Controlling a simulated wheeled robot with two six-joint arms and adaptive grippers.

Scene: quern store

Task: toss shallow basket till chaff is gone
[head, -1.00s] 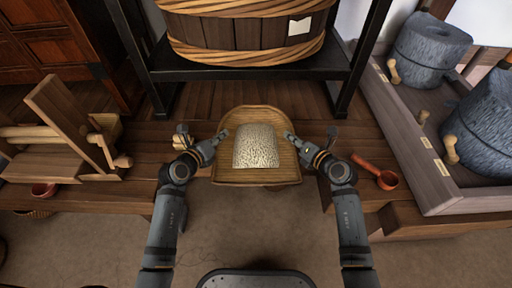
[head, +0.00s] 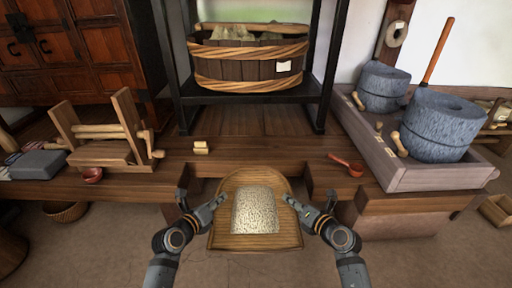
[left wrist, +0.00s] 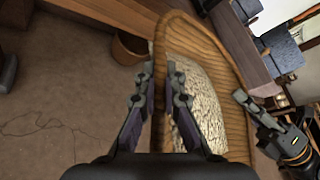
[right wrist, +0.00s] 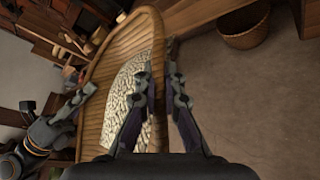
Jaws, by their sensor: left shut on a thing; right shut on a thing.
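The shallow basket (head: 256,243) is a scoop-shaped, ribbed wooden-brown tray, rounded at the far end and straight at the near end. A pale, speckled grain heap (head: 256,209) lies in its middle; I cannot tell chaff from grain in it. My left gripper (head: 219,200) is shut on the left rim and my right gripper (head: 292,201) on the right rim. The basket is held in front of the bench. The left wrist view shows the jaws (left wrist: 163,75) at the rim, and so does the right wrist view (right wrist: 160,78).
The wooden bench (head: 240,150) lies just beyond the basket. Stone querns (head: 438,128) stand in a tray at right. A tub (head: 250,68) stands behind.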

